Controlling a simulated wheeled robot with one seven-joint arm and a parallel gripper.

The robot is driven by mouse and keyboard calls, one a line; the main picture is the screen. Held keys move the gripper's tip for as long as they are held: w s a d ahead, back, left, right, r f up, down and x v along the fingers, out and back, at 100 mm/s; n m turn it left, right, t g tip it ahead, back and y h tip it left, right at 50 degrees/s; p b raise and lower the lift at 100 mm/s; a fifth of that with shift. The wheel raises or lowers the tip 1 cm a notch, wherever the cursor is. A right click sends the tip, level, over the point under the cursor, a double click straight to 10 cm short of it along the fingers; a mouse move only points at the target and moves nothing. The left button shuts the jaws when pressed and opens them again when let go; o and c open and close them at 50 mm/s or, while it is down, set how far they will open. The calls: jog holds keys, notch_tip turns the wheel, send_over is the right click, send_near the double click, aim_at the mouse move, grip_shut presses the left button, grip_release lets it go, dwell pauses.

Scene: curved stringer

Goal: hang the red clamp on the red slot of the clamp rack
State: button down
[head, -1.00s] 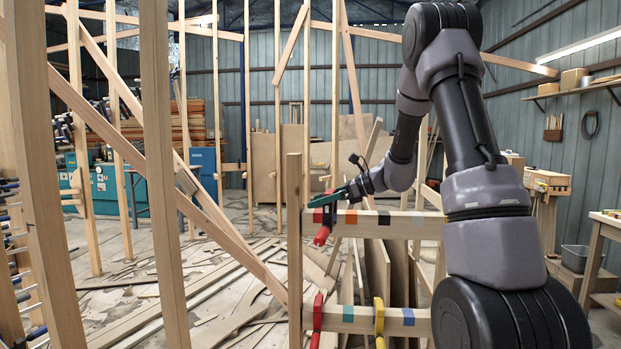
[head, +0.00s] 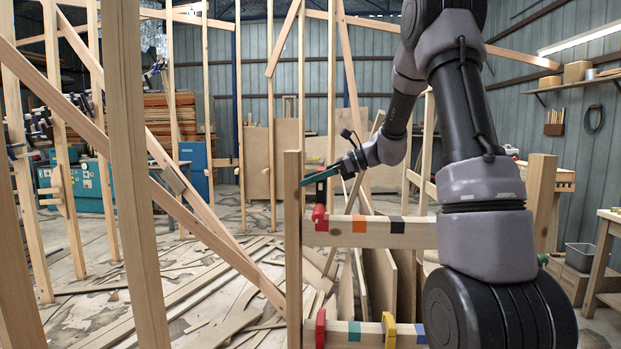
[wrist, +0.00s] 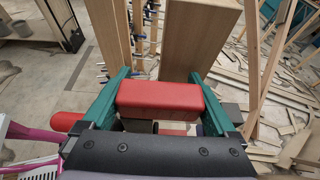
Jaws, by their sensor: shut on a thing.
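My gripper (head: 318,178), with teal fingers, is shut on the red clamp (head: 320,200). It holds the clamp above the left end of the upper rail of the clamp rack (head: 340,240). In the wrist view the clamp's red bar (wrist: 160,97) lies between the teal fingers, and a red handle shows at lower left. In the head view the clamp's lower red part overlaps the rail's top edge beside the red slot (head: 321,225). I cannot tell whether they touch. Orange (head: 359,225) and black (head: 397,225) bands lie to the right.
A wooden post (head: 293,250) stands at the rack's left end, close to my gripper. The lower rail (head: 372,334) carries another red clamp (head: 320,328) and a yellow clamp (head: 389,330). Slanted studs (head: 215,235) and loose boards fill the left.

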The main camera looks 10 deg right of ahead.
dwell(0.3)
jog(key=shift+f, duration=1.1)
jog(key=shift+f, duration=0.25)
jog(key=shift+f, duration=1.55)
jog(key=shift+f, duration=0.15)
jog(key=shift+f, duration=1.3)
jog(key=shift+f, duration=0.2)
jog(key=shift+f, duration=0.35)
